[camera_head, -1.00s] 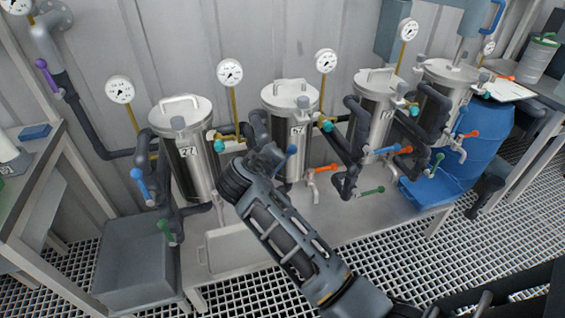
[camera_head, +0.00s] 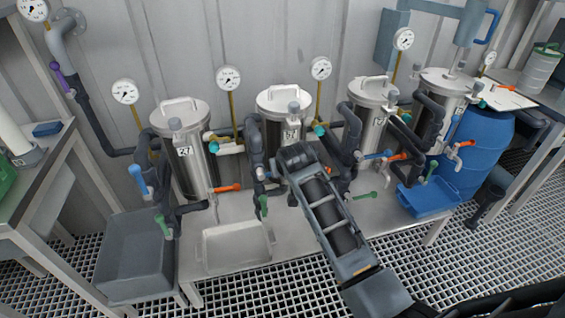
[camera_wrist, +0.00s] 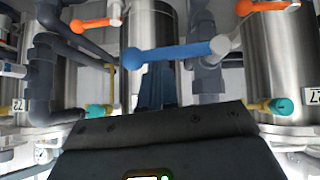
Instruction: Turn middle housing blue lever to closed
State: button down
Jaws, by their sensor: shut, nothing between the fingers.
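My gripper (camera_wrist: 156,80) is shut and empty. Its dark fingers point up at the lever's middle from below in the picture; I cannot tell whether they touch it.
Other housings stand on both sides, such as the left one (camera_head: 186,150). Dark pipes (camera_wrist: 45,75) and orange levers (camera_wrist: 90,24) are close around the gripper. A pale tray (camera_head: 236,250) and a grey bin (camera_head: 135,255) are at the lower left.

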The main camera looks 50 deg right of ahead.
jog(key=shift+s+d+f, duration=0.1)
jog(key=shift+f, duration=0.25)
dwell(0.4)
jog(key=shift+r, duration=0.1)
jog(key=d+r+p+v, duration=0.1)
jog(key=v, duration=0.5)
jog(key=w+d+r+p+v, duration=0.1)
jog(key=v, duration=0.5)
jog(key=shift+s+a+r+p, duration=0.2)
jog(key=shift+a+r+p, duration=0.05)
jog(key=shift+r+p, duration=0.1)
jog(key=shift+f, duration=0.1)
